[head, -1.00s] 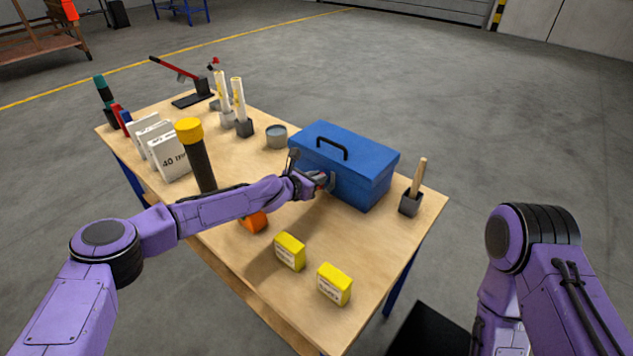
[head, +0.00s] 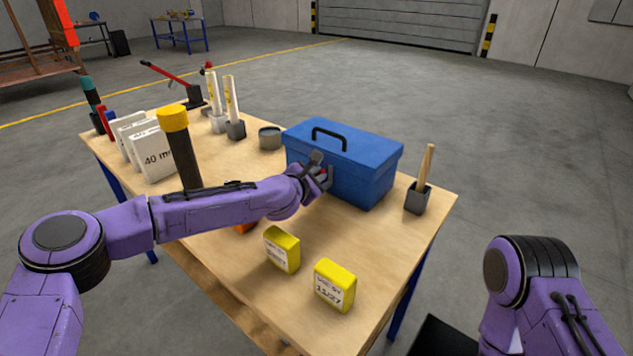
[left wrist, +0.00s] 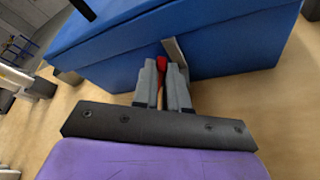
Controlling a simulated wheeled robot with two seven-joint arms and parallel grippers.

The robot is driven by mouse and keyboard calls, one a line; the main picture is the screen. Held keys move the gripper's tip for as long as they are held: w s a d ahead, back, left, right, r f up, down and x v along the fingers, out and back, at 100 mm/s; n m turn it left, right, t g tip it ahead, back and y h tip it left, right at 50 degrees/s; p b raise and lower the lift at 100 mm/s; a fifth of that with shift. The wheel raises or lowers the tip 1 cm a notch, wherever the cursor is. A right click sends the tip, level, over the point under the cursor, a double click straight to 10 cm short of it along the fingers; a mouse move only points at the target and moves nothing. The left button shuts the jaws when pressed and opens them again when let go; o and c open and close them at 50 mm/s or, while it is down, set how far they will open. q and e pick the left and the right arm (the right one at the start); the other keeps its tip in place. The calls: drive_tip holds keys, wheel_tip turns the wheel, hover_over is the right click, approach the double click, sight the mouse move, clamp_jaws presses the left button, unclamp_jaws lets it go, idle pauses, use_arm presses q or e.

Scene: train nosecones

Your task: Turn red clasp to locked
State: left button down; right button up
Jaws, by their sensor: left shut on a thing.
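The blue toolbox (head: 358,175) with a black handle stands at the back right of the table. Its front face also fills the top of the left wrist view (left wrist: 190,45). The red clasp (left wrist: 162,63) shows between my left fingertips, low against that front face. My left gripper (head: 322,176) is at the front of the toolbox, and in the left wrist view its two fingers (left wrist: 164,80) are shut on the red clasp. My right gripper is out of view; only part of my right arm shows.
Two yellow boxes (head: 334,285) stand near the table's front edge. A wooden-handled tool in a dark block (head: 417,198) stands right of the toolbox. A grey tin (head: 269,137) is left of it. A yellow-capped black cylinder (head: 180,150) rises behind my left arm.

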use_arm(q)
drive_tip(key=shift+f, duration=0.1)
idle(0.3)
drive_tip(key=c, duration=1.2)
unclamp_jaws()
drive_tip(key=shift+o, duration=0.2)
drive_tip(key=b+v, duration=0.2)
drive_tip(key=v, duration=0.8)
drive_tip(key=shift+s, duration=0.3)
drive_tip(key=shift+a, duration=0.1)
drive_tip(key=shift+c, duration=0.3)
